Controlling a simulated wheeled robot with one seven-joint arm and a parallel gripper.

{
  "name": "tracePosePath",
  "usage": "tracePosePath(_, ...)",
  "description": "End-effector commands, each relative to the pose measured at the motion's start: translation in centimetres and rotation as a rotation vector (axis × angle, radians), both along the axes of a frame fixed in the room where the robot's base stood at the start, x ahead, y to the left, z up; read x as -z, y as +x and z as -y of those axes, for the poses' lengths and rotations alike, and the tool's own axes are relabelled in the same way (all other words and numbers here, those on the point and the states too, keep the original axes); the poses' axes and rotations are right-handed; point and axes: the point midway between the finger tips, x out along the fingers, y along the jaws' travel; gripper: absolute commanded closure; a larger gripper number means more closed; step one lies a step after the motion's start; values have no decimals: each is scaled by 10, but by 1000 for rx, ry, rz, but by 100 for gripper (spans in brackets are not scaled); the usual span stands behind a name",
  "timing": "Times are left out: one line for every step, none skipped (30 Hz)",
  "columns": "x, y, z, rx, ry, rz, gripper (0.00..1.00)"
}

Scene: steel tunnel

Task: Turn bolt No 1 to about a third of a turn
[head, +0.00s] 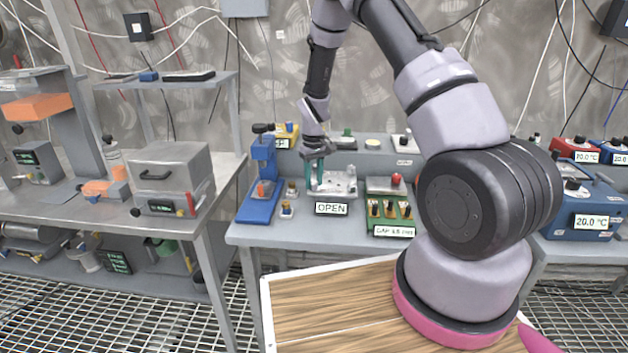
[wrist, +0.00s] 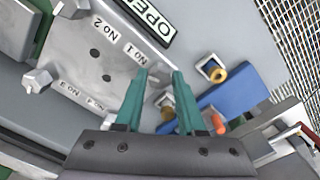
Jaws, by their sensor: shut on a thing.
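The grey steel plate (wrist: 92,58) carries the printed labels No 1 to No 4 and has several dark holes. It also shows on the bench in the head view (head: 342,186). My gripper (wrist: 159,78), with its green fingers, is over the plate's corner beside the No 1 label. It is shut on a small grey piece there, which appears to be bolt No 1 (wrist: 154,76), mostly hidden by the fingers. Other bolt heads stand near No 2 (wrist: 70,9) and No 3 (wrist: 42,79). In the head view my gripper (head: 318,188) points down at the plate's left end.
An OPEN sign (head: 331,209) stands in front of the plate. A blue press (head: 262,185) and small brass-topped fittings (head: 287,208) are close on the left.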

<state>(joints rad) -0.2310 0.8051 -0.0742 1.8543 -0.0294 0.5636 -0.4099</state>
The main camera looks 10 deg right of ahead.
Motion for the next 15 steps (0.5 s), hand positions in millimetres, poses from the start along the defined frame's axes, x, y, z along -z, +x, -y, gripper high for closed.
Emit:
tracePosePath(-1, 0, 0, 44, -1, 1, 100)
tracePosePath(-1, 0, 0, 74, -1, 1, 100)
tracePosePath(-1, 0, 0, 112, -1, 1, 100)
tracePosePath(-1, 0, 0, 140, -1, 1, 100)
tracePosePath(0, 0, -1, 168, -1, 1, 100)
tracePosePath(0, 0, -1, 206, 0, 1, 100)
tracePosePath(0, 0, -1, 234, 0, 1, 100)
tracePosePath(-1, 0, -1, 263, -1, 1, 100)
tracePosePath(0, 0, -1, 301, -1, 1, 100)
tracePosePath(0, 0, -1, 330, -1, 1, 100)
tracePosePath(0, 0, -1, 358, 0, 1, 100)
tracePosePath(0, 0, -1, 396, 0, 1, 100)
tracePosePath(0, 0, -1, 425, -1, 1, 100)
tracePosePath(0, 0, -1, 454, 0, 1, 100)
tracePosePath(0, 0, -2, 491, 0, 1, 100)
